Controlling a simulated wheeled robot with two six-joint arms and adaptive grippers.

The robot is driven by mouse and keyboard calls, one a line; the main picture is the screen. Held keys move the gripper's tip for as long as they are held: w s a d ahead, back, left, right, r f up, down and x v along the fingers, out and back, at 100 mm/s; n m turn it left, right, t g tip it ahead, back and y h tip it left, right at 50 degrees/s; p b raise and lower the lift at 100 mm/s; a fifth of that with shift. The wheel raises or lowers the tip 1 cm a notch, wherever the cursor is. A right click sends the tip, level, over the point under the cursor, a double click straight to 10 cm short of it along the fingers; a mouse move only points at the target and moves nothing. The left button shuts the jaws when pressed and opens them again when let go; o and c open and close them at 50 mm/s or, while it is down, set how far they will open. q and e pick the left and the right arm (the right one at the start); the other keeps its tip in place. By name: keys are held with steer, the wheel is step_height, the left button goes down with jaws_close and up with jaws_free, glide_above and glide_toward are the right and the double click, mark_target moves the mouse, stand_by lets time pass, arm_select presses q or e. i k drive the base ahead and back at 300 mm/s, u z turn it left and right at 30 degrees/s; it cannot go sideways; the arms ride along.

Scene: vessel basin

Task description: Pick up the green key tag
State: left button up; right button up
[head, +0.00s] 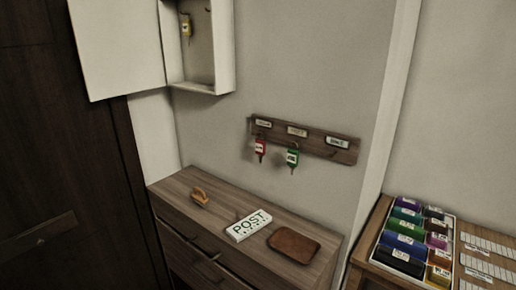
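The green key tag (292,157) hangs from a hook on the wooden wall rack (318,145), below the middle label, with a key hanging under it. A red key tag (260,148) hangs from the rack's left hook. The hook at the right of the rack appears empty. Neither of my grippers shows in the head view.
A wooden dresser (185,184) stands below the rack, holding an orange-brown object (200,197), a white POST sign (249,225) and a brown leather tray (293,245). An open white cabinet (225,45) holds a yellow tag (186,26). A box of coloured items (404,250) sits right.

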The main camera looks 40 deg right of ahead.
mark_target(292, 154)
steer(key=z, duration=2.2)
steer(key=k, duration=1)
steer(key=z, duration=1.25)
steer(key=i, duration=1.2)
steer(key=u, duration=1.5)
steer(key=i, duration=0.7)
steer(key=u, duration=0.75)
